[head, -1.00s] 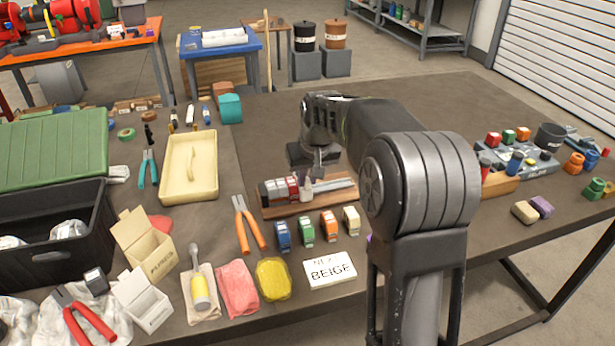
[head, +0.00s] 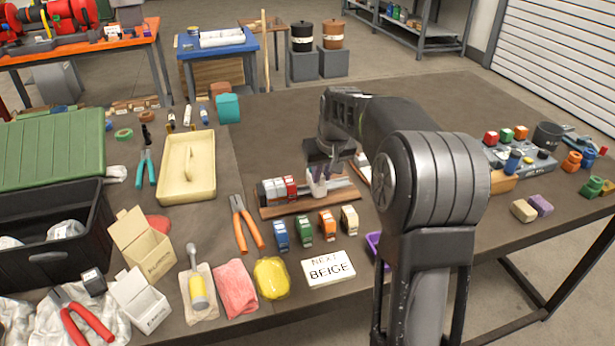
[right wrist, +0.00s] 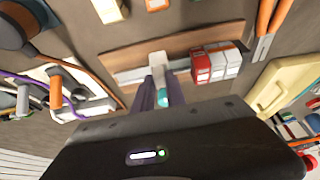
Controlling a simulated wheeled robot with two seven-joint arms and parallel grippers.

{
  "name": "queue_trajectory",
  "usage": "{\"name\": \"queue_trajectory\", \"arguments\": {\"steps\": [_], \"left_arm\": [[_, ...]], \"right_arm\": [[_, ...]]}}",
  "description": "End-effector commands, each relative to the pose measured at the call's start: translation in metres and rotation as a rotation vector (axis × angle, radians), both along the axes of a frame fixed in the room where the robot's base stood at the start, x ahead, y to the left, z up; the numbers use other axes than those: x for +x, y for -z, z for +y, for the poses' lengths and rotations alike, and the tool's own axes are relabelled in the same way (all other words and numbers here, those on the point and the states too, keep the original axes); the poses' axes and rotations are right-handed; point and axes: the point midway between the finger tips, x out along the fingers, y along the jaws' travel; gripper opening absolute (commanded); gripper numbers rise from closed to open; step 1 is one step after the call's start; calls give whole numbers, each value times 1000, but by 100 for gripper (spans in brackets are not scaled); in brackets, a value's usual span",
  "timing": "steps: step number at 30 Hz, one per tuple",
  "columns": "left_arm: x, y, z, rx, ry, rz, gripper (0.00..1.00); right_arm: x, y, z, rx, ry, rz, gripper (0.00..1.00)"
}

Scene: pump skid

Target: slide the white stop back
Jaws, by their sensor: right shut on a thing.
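The white stop (head: 317,188) sits on the grey rail (head: 342,191) fixed to a wooden board (head: 270,211). A row of red and white modules (head: 278,189) stands on the rail to its left, with a gap between. My right gripper (head: 319,172) is at the stop from above. In the right wrist view the gripper (right wrist: 160,92) is shut on the stop (right wrist: 158,60), with the red and white modules (right wrist: 215,66) to the right of it. The fingers partly hide the stop. My left gripper is not in view.
Blue, green, orange and beige (head: 349,218) modules stand in a row in front of the board. A card reading BEIGE (head: 329,268) lies nearer the front edge. Orange-handled pliers (head: 246,222) lie left of the board. My right arm hides some table to the right.

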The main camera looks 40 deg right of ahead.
Motion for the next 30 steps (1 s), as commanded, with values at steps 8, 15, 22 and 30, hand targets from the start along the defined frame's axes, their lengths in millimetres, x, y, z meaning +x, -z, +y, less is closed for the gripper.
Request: {"name": "queue_trajectory", "arguments": {"steps": [8,15,22,30], "left_arm": [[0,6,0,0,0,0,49],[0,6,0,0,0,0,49],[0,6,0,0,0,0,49],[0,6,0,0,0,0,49]], "right_arm": [[-17,0,-49,-1,3,-4,0],[-17,-1,-49,-1,0,-4,0],[-17,-1,-48,-1,0,-3,32],[-17,0,-48,-1,0,-3,38]]}}
